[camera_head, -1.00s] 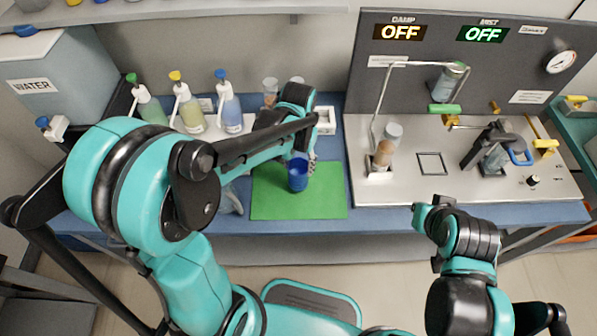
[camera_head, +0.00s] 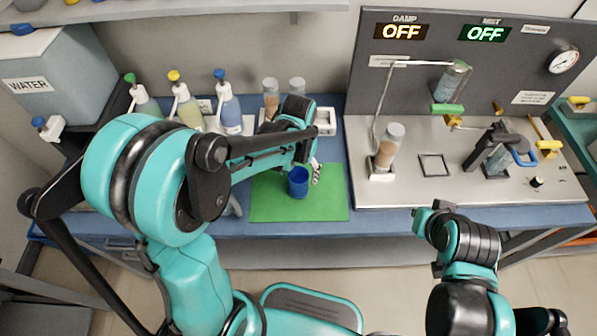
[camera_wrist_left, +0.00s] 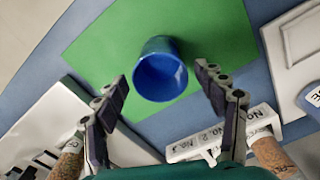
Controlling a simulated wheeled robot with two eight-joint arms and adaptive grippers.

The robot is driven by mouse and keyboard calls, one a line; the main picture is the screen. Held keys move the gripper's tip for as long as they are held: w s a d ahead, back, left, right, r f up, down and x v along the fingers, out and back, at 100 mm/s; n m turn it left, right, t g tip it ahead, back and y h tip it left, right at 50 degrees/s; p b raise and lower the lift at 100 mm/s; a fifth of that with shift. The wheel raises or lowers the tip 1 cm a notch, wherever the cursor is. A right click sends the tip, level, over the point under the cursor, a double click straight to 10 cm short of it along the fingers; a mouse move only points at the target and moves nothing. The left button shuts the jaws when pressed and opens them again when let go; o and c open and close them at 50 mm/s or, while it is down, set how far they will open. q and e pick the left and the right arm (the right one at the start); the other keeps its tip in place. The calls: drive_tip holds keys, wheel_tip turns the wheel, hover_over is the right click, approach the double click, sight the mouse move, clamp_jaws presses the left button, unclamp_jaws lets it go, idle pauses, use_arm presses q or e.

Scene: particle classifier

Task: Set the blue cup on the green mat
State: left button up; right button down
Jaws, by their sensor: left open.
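The blue cup (camera_head: 298,182) stands upright on the green mat (camera_head: 270,205), near the middle of the mat. It also shows in the left wrist view (camera_wrist_left: 160,70), with its opening toward the camera and green mat around its far side. My left gripper (camera_head: 314,172) is just behind and to the right of the cup in the head view. In the wrist view its two fingers are spread apart with the cup beyond and between the tips, and no finger visibly touches it. My right gripper (camera_head: 428,212) is at the front of the bench, away from the cup; its fingers are unclear.
Several pump bottles (camera_head: 187,108) stand behind the mat on the left. Two vials (camera_head: 270,98) stand in a white rack behind my left gripper. The metal panel (camera_head: 440,180) with a tan-filled vial (camera_head: 387,150) lies to the right. The mat's front and right are clear.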

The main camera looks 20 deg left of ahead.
use_arm(q)
drive_tip(key=shift+r, duration=0.1)
drive_tip(key=shift+r+p, duration=0.3)
drive_tip(key=shift+r, duration=0.05)
wheel_tip(320, 180, up, 11)
drive_tip(key=p, duration=0.4)
drive_tip(key=s+a+r+t, duration=0.2)
drive_tip(key=s+t, duration=0.1)
drive_tip(key=s, duration=0.2)
drive_tip(key=s+a+r+n+t, duration=0.1)
drive_tip(key=s+a+r+t, duration=0.1)
drive_tip(key=s+t, duration=0.2)
drive_tip(key=shift+s+a, duration=0.35)
drive_tip(key=shift+s, duration=0.3)
wheel_tip(320, 180, down, 3)
drive_tip(key=b, duration=0.3)
